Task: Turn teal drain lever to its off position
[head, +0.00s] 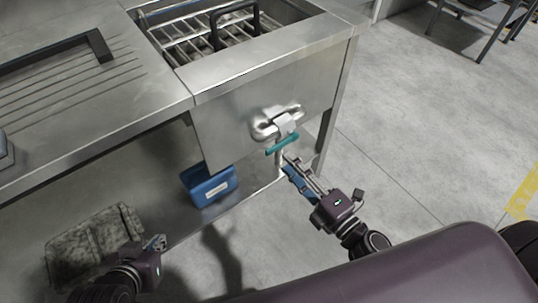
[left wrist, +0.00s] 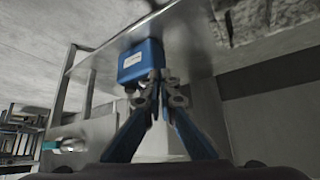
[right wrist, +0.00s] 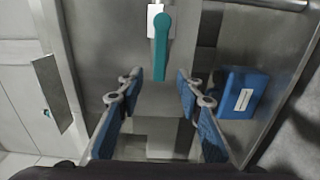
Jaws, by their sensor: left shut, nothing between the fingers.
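In the right wrist view the lever (right wrist: 161,45) hangs from a white fitting, ahead of and above the fingertips. My right gripper (head: 287,165) is open just below the lever, with a gap between them. In the right wrist view its blue fingers (right wrist: 158,82) are spread with nothing between them. My left gripper (head: 158,242) is shut and empty, low at the left. Its fingertips meet in the left wrist view (left wrist: 160,80), where the lever (left wrist: 50,145) shows small at the left.
A blue box (head: 208,186) with a white label is under the unit, left of the lever. A mottled grey block (head: 92,238) is at lower left. A wire rack (head: 200,38) lies in the sink basin.

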